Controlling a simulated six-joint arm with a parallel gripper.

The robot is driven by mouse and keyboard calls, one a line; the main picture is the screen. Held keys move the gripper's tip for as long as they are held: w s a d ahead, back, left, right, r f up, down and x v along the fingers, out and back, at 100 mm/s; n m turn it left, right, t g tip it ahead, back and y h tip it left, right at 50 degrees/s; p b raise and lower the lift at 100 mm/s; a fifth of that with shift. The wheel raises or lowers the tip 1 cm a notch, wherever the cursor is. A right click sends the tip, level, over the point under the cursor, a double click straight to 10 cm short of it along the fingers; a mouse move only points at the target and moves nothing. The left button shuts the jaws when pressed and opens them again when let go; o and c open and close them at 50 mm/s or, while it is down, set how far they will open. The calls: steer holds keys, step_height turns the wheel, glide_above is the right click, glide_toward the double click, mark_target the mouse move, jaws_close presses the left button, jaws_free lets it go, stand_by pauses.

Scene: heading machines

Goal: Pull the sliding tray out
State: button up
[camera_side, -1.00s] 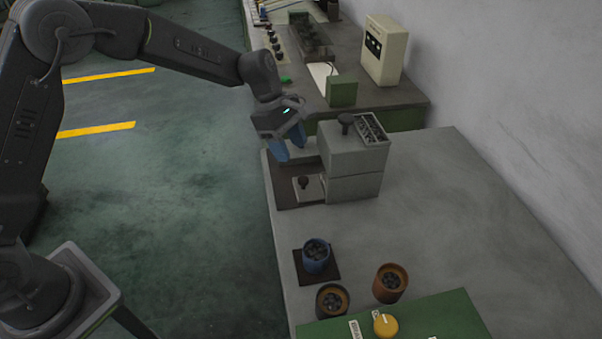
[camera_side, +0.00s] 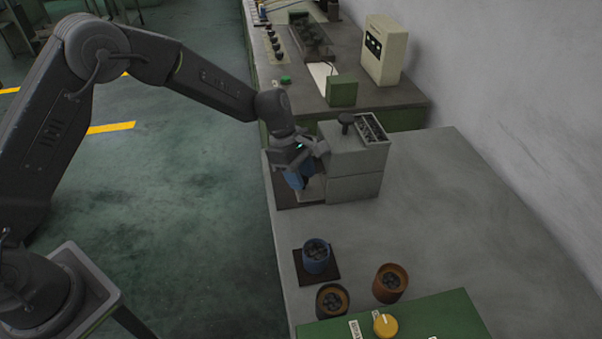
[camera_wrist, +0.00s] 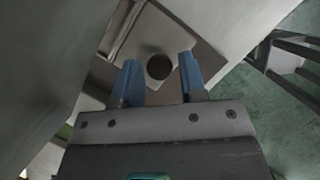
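The sliding tray (camera_wrist: 138,40) is a light grey plate with a dark round knob (camera_wrist: 159,67), seen in the wrist view. It lies at the foot of the grey box-shaped machine (camera_side: 352,160), on a dark base plate (camera_side: 287,198). My gripper (camera_wrist: 158,75) is open, its two blue fingers on either side of the knob in the wrist view. Whether the fingers are at the knob's height or above it I cannot tell. In the side view my gripper (camera_side: 298,180) hides the knob and most of the tray.
A blue cup (camera_side: 316,256) stands on a dark pad, with two brown cups (camera_side: 390,283) nearby, all holding small dark parts. A green panel with a yellow knob (camera_side: 385,325) is at the front. The bench right of the machine is clear.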

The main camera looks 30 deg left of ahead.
jaws_close()
steer(key=s+a, duration=0.8)
steer(key=shift+a, duration=0.1)
steer(key=shift+o, duration=1.5)
jaws_free()
steer(key=v, duration=1.4)
